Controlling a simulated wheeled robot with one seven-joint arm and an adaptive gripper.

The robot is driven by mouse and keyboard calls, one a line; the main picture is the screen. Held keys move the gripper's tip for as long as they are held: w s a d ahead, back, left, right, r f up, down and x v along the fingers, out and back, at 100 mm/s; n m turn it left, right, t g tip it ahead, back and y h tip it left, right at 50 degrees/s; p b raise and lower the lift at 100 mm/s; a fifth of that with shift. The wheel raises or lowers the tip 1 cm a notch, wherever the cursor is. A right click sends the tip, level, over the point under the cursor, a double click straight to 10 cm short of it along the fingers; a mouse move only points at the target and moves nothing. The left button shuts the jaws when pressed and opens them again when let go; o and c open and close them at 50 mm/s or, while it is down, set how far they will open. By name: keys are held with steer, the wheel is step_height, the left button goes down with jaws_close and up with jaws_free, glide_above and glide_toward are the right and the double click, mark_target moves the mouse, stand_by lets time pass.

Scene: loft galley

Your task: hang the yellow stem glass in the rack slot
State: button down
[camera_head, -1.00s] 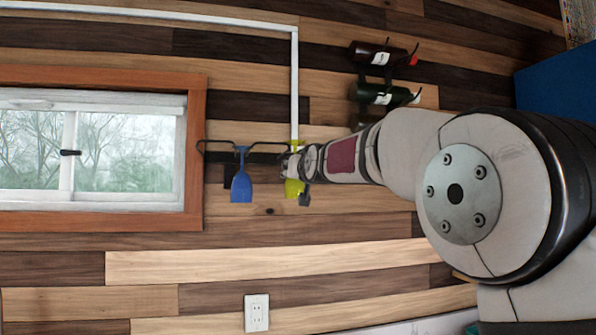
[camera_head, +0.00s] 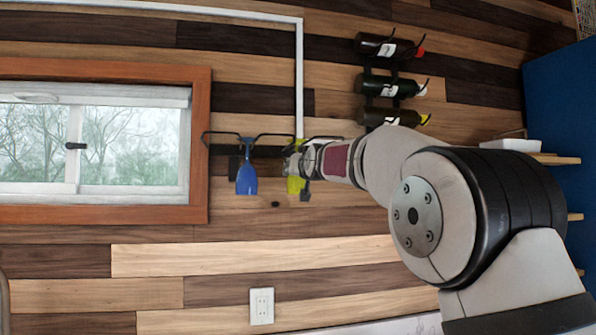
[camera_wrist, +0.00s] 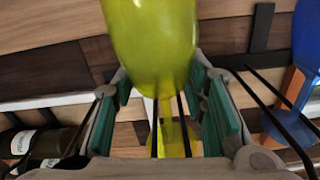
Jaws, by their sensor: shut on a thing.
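The yellow stem glass (camera_head: 297,186) hangs bowl-down beside the wall, partly hidden by my gripper (camera_head: 295,164). In the wrist view, my gripper (camera_wrist: 168,92) has its green-padded fingers shut on the yellow glass (camera_wrist: 152,40). Its bowl fills the top of that view, and its stem and foot show beyond. Two thin black rods of the rack run on either side of the stem in that view; whether the foot rests on them I cannot tell. The black wire rack (camera_head: 222,134) is on the wall right of the window.
A blue stem glass (camera_head: 246,178) hangs in the rack just left of the yellow one; it also shows at the right of the wrist view (camera_wrist: 306,35). Several dark bottles (camera_head: 388,86) lie in a wall holder above my arm. A window (camera_head: 100,145) is at left.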

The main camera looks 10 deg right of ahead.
steer(key=c, duration=0.9)
jaws_free()
steer(key=shift+s, duration=0.1)
steer(key=shift+s, duration=5.95)
steer(key=s+f+g, duration=0.4)
steer(key=s+f, duration=0.7)
steer(key=s, duration=0.3)
steer(key=s+f+n+g, duration=0.1)
steer(key=s+f+g, duration=0.3)
steer(key=s+f, duration=0.8)
steer(key=s+f+g, duration=0.5)
steer(key=s+f, duration=0.7)
steer(key=s, duration=0.5)
steer(key=shift+s+n, duration=0.1)
steer(key=shift+n, duration=0.2)
